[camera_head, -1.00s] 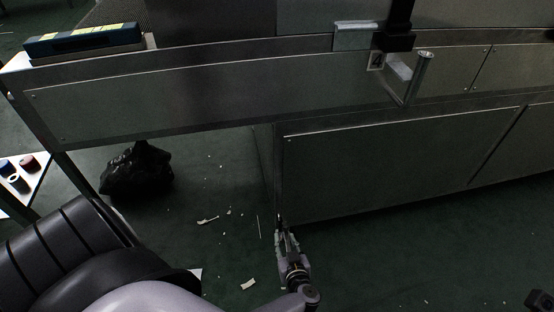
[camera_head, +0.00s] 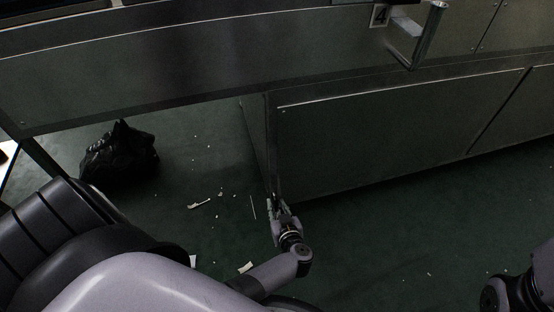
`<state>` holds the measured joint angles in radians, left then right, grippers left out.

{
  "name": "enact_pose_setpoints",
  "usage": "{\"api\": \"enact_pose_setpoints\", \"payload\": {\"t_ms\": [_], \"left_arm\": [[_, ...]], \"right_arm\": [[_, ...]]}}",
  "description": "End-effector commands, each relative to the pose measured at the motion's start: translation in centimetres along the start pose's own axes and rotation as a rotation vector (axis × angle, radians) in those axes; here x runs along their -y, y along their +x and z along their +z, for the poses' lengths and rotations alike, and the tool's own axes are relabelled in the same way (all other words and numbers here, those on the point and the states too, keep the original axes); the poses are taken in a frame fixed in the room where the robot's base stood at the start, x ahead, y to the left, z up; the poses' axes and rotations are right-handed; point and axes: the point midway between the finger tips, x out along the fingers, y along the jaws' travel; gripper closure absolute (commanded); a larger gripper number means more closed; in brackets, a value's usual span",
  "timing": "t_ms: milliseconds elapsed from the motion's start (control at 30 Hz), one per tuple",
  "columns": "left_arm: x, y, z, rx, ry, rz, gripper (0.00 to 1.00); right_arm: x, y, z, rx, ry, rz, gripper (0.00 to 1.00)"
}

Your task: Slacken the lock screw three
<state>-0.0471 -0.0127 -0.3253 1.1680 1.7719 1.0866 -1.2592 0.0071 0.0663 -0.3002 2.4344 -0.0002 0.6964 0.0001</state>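My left gripper (camera_head: 271,203) points up, away from me, near the lower left corner of the dryer's lower metal panel (camera_head: 390,135). Its fingers are small and dark here, and I cannot tell whether they are open or shut or touch the panel edge. No lock screw can be made out for certain. A metal bracket with an upright cylindrical bar (camera_head: 429,35) sticks out of the upper front at the right, beside a plate marked 4 (camera_head: 379,16). My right gripper is out of view; only a dark part of my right arm shows at lower right.
The long metal upper side (camera_head: 180,80) of the dryer crosses the view. A black bag (camera_head: 118,155) lies on the dark green floor below it at left. Scraps (camera_head: 199,204) litter the floor. The floor right of my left gripper is mostly clear.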

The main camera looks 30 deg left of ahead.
Motion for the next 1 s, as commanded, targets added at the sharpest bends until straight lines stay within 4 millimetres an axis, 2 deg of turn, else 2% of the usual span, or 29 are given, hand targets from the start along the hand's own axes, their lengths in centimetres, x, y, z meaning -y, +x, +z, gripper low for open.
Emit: {"api": "enact_pose_setpoints", "payload": {"t_ms": [67,300,1000], "left_arm": [[0.01,0.01,0.00,0.000,0.000,0.000,0.84],[0.02,0.01,0.01,0.000,0.000,0.000,1.00],[0.06,0.03,0.00,0.000,-0.001,0.000,1.00]], "right_arm": [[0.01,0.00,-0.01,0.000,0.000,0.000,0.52],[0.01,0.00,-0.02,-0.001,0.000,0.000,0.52],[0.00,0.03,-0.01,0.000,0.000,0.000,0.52]]}}
